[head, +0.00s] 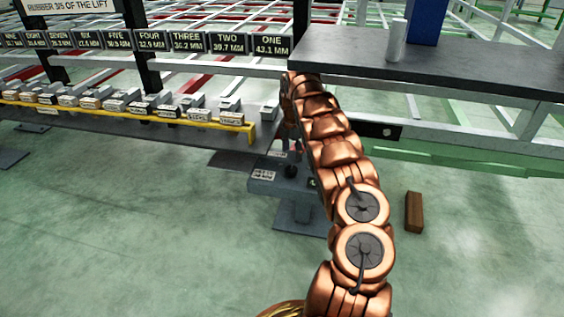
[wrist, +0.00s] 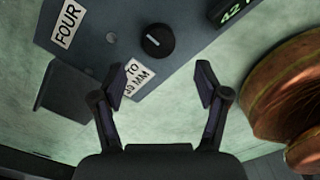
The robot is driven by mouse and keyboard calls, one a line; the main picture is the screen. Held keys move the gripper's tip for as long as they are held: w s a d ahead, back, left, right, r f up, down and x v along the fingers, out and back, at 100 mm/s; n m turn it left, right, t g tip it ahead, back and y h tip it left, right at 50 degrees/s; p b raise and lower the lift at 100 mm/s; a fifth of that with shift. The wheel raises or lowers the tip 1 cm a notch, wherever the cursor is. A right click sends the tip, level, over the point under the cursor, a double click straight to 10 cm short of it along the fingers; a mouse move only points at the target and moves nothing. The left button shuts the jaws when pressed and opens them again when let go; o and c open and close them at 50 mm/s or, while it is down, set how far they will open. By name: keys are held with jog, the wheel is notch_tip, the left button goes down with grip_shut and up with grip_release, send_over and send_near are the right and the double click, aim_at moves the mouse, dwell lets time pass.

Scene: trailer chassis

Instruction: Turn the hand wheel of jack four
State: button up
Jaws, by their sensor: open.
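Jack four is a grey box (wrist: 110,45) with a white FOUR label (wrist: 67,23) in the wrist view. Its black round hand wheel (wrist: 158,41) has a pale pointer mark. A second label (wrist: 137,78) reads "TO 39 MM", partly covered by a finger. My gripper (wrist: 160,85) is open and empty, its two fingers apart below the hand wheel in the picture, not around it. In the head view the jack (head: 262,182) stands on the floor, and its dark knob (head: 291,172) shows beside my arm, which hides most of my gripper.
A green-lit display (wrist: 236,9) sits on the box's right. Display boards (head: 188,41) hang along the frame above a shelf of labelled blocks (head: 125,103). A dark bench (head: 440,68) stands at right. A brown block (head: 414,212) is on the otherwise open floor.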

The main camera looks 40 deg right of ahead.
aim_at(291, 169)
jog(key=shift+w+f, duration=0.1)
jog(key=shift+f, duration=0.3)
notch_tip(291, 169, down, 7)
jog(key=b, duration=0.3)
jog(key=shift+b, duration=0.4)
jog(key=c, duration=1.2)
jog(key=shift+o, duration=0.2)
jog(key=shift+r+p, duration=0.15)
jog(key=shift+p, duration=0.4)
